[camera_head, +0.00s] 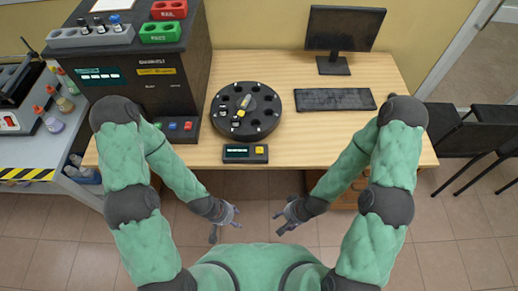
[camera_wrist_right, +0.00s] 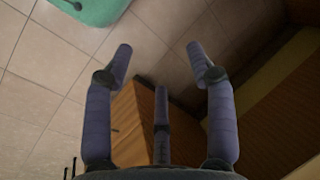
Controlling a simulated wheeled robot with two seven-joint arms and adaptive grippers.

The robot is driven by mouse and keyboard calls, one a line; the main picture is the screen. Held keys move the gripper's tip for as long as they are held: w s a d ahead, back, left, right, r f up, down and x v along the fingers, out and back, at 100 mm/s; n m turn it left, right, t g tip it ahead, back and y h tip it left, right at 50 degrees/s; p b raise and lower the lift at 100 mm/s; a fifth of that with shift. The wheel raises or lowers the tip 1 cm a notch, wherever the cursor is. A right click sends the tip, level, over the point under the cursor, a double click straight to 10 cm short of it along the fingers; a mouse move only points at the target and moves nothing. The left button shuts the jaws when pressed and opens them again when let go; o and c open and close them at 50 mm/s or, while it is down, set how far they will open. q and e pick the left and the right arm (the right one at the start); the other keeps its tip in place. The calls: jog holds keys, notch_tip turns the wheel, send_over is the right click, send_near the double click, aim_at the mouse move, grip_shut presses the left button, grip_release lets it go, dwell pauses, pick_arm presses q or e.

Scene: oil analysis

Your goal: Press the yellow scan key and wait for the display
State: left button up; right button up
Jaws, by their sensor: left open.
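The yellow scan key (camera_head: 259,150) sits on the right part of a small dark scanner box (camera_head: 231,160) at the table's front edge. Its display (camera_head: 237,152) is lit with pale text too small to read. My left gripper (camera_head: 226,222) is open and empty, in front of the table and below the box in the picture. My right gripper (camera_head: 287,218) is also in front of the table, apart from the box. In the right wrist view its fingers (camera_wrist_right: 160,60) are spread with nothing between them.
A round black carousel (camera_head: 218,122) with a small yellow-marked item stands behind the box. A keyboard (camera_head: 335,99) and monitor (camera_head: 344,30) are at the back right. A dark machine (camera_head: 190,75) stands left, with red and green racks on top. The table's front right is clear.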

grip_shut()
dwell(1.1)
